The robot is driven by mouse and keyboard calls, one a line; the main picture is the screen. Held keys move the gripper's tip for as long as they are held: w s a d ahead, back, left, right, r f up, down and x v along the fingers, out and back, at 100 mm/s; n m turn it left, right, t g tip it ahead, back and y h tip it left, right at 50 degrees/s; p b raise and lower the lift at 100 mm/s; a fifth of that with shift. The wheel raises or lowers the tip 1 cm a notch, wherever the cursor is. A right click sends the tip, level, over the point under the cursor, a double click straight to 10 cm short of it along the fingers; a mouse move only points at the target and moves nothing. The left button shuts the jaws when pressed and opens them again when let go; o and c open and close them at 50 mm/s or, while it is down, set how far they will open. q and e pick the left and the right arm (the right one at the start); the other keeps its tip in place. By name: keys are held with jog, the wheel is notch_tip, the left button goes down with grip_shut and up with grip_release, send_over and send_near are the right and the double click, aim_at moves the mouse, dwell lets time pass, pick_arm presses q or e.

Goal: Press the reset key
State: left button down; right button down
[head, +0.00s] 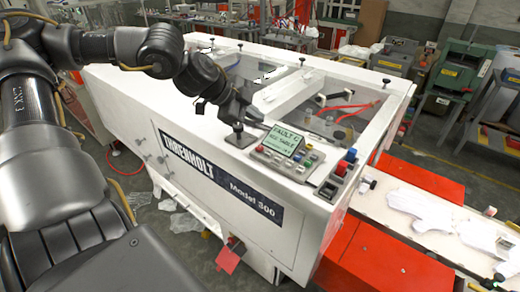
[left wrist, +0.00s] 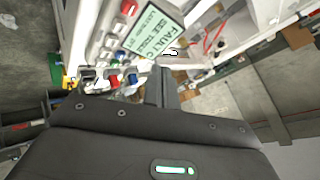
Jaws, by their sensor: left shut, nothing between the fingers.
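A control panel (head: 290,158) is set on the top edge of the white machine, with a lit screen (head: 284,138) reading "FAULT C" and "SEE TABLE". Several small coloured keys sit around the screen; their labels are too small to read, so I cannot tell which is the reset key. My left gripper (head: 262,124) is shut and empty just behind and left of the screen, above the machine top. In the left wrist view the screen (left wrist: 155,25) is at the top, with the shut left gripper (left wrist: 161,78) below it. My right gripper is not in view.
The white machine (head: 225,215) has a recessed opening with red cables (head: 360,108) behind the panel. A black post (head: 239,130) stands left of the panel. A conveyor (head: 385,215) with white gloves runs right.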

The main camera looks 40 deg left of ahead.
aim_at(259, 149)
pick_arm(q)
notch_tip(259, 149, down, 7)
jog(key=b, duration=0.4)
jog(key=shift+b, duration=0.35)
jog(key=shift+s+a, duration=0.1)
dwell(0.3)
jog(key=shift+f, duration=0.15)
dwell(1.0)
jog(key=shift+f+b, duration=0.3)
jog(key=shift+b, duration=0.25)
jog(key=shift+f+b, duration=0.5)
dwell(0.4)
jog(key=shift+r, duration=0.1)
jog(key=shift+r+p, duration=0.65)
jog(key=shift+r, duration=0.2)
